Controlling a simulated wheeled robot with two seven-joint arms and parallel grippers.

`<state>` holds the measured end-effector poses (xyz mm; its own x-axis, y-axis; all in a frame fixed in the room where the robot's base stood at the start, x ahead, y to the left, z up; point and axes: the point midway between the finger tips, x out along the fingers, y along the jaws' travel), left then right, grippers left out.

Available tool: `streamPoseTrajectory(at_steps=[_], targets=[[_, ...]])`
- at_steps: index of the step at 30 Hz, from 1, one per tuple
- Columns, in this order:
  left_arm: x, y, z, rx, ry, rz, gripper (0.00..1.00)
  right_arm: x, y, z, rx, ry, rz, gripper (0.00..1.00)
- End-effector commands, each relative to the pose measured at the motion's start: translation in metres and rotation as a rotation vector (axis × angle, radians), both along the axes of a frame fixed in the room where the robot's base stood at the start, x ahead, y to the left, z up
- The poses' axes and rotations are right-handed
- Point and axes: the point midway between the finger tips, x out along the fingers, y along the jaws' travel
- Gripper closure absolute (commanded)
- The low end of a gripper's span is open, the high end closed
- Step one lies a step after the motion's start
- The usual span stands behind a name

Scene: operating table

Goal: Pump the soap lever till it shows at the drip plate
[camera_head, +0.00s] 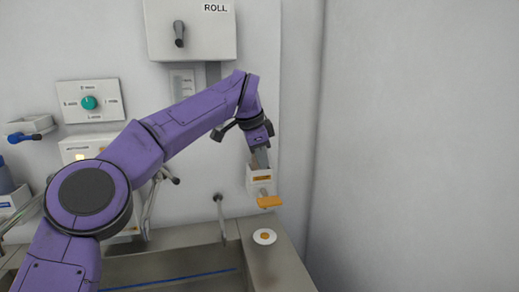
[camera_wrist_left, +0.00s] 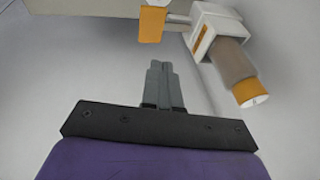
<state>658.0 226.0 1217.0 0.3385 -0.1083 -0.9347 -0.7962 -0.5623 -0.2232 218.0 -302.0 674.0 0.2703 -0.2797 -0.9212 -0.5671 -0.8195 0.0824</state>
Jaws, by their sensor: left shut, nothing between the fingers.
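The soap dispenser (camera_head: 259,179) is a small white wall box with an orange label. Its orange lever (camera_head: 270,202) sticks out below the box. The drip plate (camera_head: 264,237), white and round with an orange spot in its middle, lies on the counter below the lever. My left gripper (camera_head: 262,160) is shut and empty at the top of the dispenser. In the left wrist view my left fingers (camera_wrist_left: 160,70) point toward the lever (camera_wrist_left: 152,24), apart from it. There the dispenser (camera_wrist_left: 218,22) carries a brownish cylinder with an orange end. My right gripper is out of view.
A steel sink (camera_head: 175,268) with a tap (camera_head: 220,215) lies left of the drip plate. A roll box (camera_head: 190,28) hangs above, and a panel with a green knob (camera_head: 89,102) is at the left. The wall at right is bare.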

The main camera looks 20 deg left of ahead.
Motion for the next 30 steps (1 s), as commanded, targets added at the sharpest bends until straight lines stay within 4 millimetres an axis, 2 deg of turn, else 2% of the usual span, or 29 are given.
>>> streamPoseTrajectory(at_steps=[3, 7, 30], targets=[[-0.003, 0.004, 0.018, 0.001, 0.0, 0.001, 1.0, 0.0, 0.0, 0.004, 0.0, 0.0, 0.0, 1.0], [-0.005, 0.006, 0.025, -0.001, 0.001, 0.0, 1.0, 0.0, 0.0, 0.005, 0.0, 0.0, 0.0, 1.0], [-0.005, 0.006, 0.026, 0.0, 0.001, -0.001, 1.0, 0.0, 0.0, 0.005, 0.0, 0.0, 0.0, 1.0]])
